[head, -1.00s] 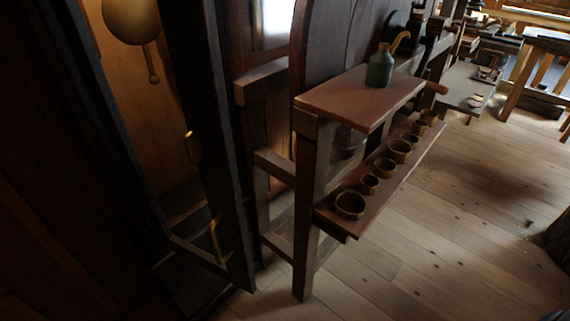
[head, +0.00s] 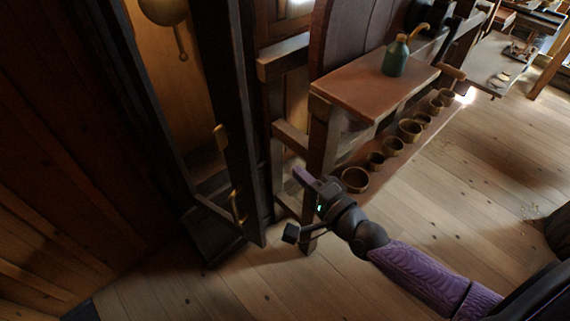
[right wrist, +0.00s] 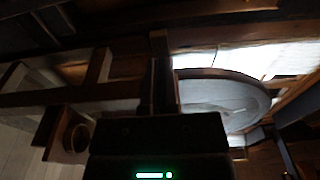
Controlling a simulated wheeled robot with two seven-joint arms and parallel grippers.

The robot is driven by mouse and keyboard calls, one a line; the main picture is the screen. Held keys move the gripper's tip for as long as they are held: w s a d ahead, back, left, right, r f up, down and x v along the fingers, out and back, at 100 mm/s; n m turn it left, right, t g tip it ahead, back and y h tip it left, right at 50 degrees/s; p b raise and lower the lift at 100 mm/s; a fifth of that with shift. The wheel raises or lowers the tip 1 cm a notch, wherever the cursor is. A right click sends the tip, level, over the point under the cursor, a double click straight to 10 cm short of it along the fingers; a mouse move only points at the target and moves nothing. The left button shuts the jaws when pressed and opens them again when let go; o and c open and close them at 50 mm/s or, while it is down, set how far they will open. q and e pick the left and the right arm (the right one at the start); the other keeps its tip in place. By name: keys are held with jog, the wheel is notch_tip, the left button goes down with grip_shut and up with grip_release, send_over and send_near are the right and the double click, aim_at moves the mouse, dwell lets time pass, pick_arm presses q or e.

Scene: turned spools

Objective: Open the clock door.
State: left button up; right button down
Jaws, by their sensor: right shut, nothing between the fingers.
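The tall dark wooden clock has a brass pendulum bob (head: 164,10) showing inside its lit case, framed by the dark clock door (head: 237,110). Brass pieces, an upper fitting (head: 221,138) and a lower handle (head: 237,206), sit on the door's right stile. My right gripper (head: 302,177) is shut and empty, to the right of the door and apart from both brass pieces, in front of the bench. Its fingers (right wrist: 160,72) show in the right wrist view, where no handle is visible. My left gripper is out of view.
A wooden bench (head: 350,80) with a green oil can (head: 396,56) stands right of the clock. Its lower shelf (head: 425,145) holds several turned cups, close to my right gripper. The floor (head: 450,220) to the right is open.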

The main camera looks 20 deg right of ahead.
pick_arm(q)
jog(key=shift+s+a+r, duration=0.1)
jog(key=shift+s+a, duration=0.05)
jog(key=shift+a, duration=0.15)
pick_arm(e)
jog(key=w+a, duration=0.5)
jog(key=w, duration=0.1)
jog(key=shift+a, duration=0.3)
pick_arm(q)
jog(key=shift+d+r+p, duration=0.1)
jog(key=shift+p, duration=0.25)
